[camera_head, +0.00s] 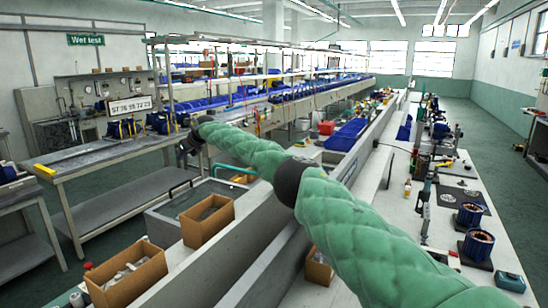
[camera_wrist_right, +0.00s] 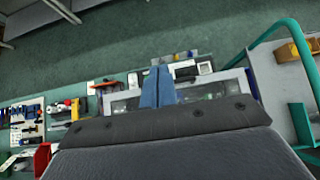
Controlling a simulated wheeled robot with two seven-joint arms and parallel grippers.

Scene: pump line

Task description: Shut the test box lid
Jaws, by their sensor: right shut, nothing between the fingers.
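A low grey box (camera_head: 165,212) with a dark open-looking top stands left of the middle bench in the head view; I take it for the test box. My right gripper (camera_head: 186,147) hangs beyond the box at the end of the green padded arm. Its fingers (camera_wrist_right: 158,72) are shut and empty, apart from the bar. My left gripper is out of view.
Two cardboard boxes (camera_head: 208,222) (camera_head: 128,279) stand near the grey box. A workbench (camera_head: 110,154) with a yellow item is at the left. The right bench (camera_head: 440,215) holds tools and copper-wound parts (camera_head: 478,244).

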